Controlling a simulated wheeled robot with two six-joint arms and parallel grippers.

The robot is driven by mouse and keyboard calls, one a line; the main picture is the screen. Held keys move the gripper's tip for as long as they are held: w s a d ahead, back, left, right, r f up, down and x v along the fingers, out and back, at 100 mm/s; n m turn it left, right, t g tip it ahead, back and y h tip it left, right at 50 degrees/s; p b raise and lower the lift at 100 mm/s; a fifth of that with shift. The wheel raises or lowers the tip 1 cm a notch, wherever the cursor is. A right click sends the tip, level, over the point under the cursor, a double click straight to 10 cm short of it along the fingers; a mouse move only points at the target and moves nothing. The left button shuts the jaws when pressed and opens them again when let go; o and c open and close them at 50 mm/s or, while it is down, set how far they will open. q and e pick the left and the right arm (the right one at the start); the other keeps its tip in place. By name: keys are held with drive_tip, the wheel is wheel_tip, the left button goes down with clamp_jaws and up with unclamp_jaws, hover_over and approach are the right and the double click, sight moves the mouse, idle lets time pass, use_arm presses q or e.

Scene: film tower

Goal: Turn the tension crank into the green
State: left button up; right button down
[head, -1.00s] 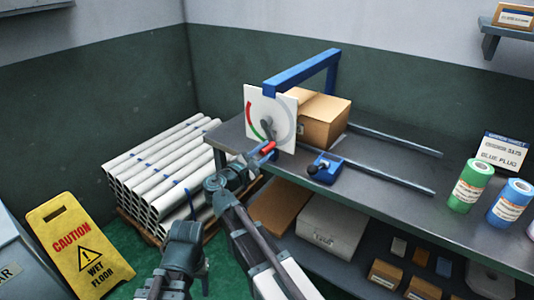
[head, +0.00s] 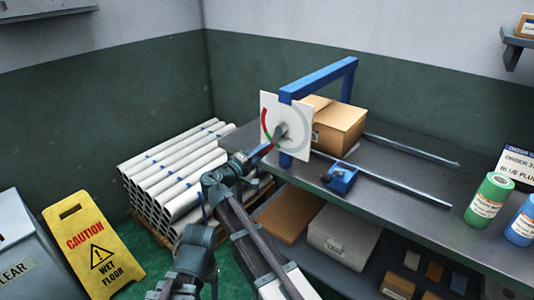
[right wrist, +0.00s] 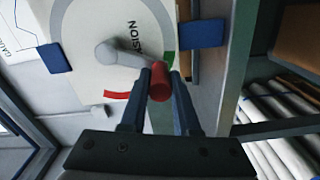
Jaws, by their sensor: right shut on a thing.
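The tension dial is a white plate (head: 301,142) on the blue frame (head: 320,78) at the bench's left end. It has a red arc (head: 264,118); the right wrist view shows a red band (right wrist: 117,95) and a green patch (right wrist: 169,59). The grey crank arm (right wrist: 122,56) points toward the green patch, partly behind the red handle (right wrist: 159,82). My right gripper (right wrist: 160,84) is shut on this handle, a finger on each side. It also shows in the head view (head: 252,158). My left arm is low in the head view; its fingers are unclear.
A cardboard box (head: 342,126), rails (head: 385,180) and a blue clamp (head: 340,178) are on the bench. Green (head: 489,199) and blue (head: 522,222) rolls stand at right. White tubes (head: 172,172) are stacked at left, behind a yellow wet-floor sign (head: 95,240).

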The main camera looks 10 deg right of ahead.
drive_tip(key=shift+w+a+r+m, duration=0.4)
drive_tip(key=shift+w+m, duration=0.1)
drive_tip(key=shift+m, duration=0.4)
drive_tip(key=c, duration=0.7)
unclamp_jaws()
drive_tip(key=shift+o, duration=0.2)
drive_tip(key=shift+f, duration=0.1)
